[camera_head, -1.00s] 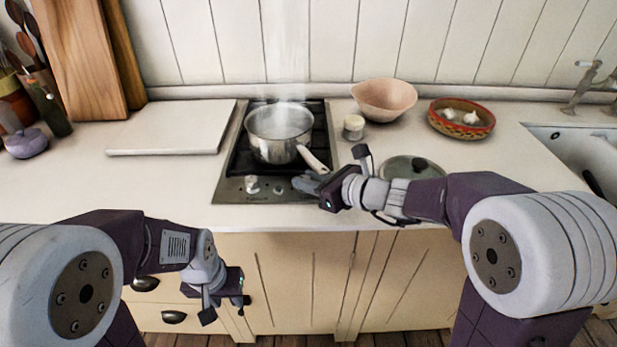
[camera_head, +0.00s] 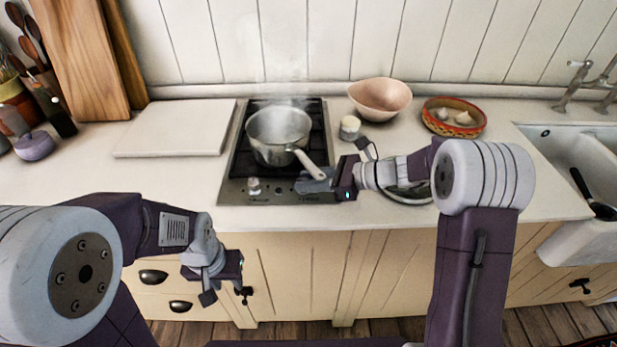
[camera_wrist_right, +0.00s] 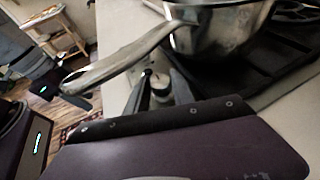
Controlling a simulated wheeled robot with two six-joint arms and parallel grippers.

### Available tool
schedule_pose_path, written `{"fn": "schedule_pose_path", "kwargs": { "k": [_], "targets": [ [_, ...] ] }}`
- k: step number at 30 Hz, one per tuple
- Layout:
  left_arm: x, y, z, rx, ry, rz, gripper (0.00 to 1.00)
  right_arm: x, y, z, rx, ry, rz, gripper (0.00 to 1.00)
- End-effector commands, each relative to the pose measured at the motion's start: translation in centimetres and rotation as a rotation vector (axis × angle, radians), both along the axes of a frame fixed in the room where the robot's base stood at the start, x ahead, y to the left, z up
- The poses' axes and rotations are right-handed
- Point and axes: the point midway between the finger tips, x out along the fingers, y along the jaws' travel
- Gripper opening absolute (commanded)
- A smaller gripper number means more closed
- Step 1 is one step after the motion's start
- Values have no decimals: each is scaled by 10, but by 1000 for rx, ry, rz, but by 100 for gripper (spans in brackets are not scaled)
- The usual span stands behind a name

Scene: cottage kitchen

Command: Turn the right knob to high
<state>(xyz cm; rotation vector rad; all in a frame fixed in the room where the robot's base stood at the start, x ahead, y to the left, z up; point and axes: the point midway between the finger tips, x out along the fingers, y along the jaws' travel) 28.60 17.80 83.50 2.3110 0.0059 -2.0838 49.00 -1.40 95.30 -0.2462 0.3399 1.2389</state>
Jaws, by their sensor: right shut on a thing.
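The steel stove (camera_head: 232,190) has a pale left knob (camera_head: 254,186) on its front panel, in plain sight in the head view. My right gripper (camera_head: 312,183) is at the right part of that panel, below the pot handle, and covers the right knob in the head view. In the right wrist view, a pale knob (camera_wrist_right: 161,86) shows between its two dark fingers, and the gripper is shut on the right knob. The knob's setting cannot be read. My left gripper (camera_head: 227,295) hangs empty in front of the cabinets, fingers apart.
A steaming steel pot (camera_head: 277,128) stands on the stove, its handle (camera_head: 309,164) pointing toward my right gripper. A glass lid (camera_head: 407,196) lies partly behind my right arm. A small jar (camera_head: 349,128), pink bowl (camera_head: 380,98) and white board (camera_head: 175,128) are on the counter.

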Motion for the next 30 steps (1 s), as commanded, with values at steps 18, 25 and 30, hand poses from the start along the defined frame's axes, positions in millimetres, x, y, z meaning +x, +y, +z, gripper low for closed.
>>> {"fn": "schedule_pose_path", "kwargs": {
  "k": [18,25,30],
  "targets": [
    [0,0,0,0,0,0,36,0,0,0,0,-1,1,50],
    [0,0,3,0,0,0,36,-4,-15,8,0,-1,-4,50],
    [0,0,8,0,0,0,36,-15,-50,23,0,-1,-4,50]
  ]
}}
